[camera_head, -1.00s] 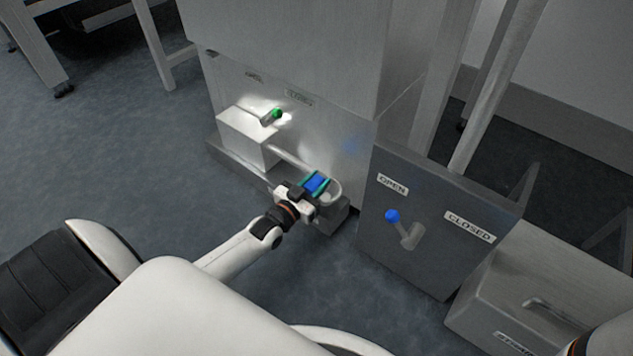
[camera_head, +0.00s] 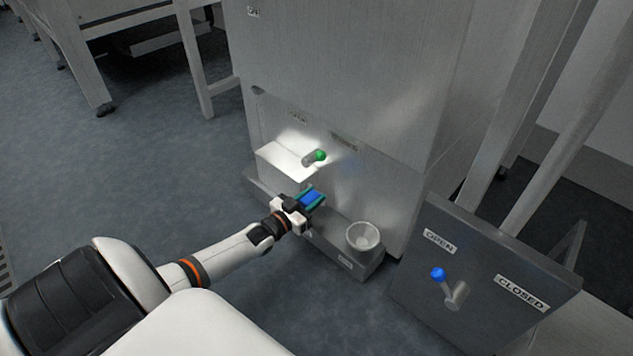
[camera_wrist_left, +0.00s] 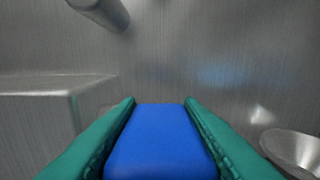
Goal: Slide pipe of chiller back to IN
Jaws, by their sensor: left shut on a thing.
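The chiller is the tall steel cabinet (camera_head: 345,70), with a pale box (camera_head: 283,160) on its front. My left gripper (camera_head: 312,198) is shut on the blue grip (camera_head: 311,199) of the pipe, just in front of and right of the box. In the left wrist view the blue grip (camera_wrist_left: 160,145) fills the gap between the green finger pads. The pipe's bare length does not show clearly; the gripper and box hide it. A funnel-like cup (camera_head: 363,236) stands on the ledge to the right, apart from the gripper. My right gripper is out of view.
A lever with a green knob (camera_head: 320,156) sticks out above the box. A grey panel (camera_head: 480,285) with a blue-knobbed lever (camera_head: 438,273) and OPEN and CLOSED labels stands at the right. A low ledge (camera_head: 375,270) runs under the cup. Floor at left is clear.

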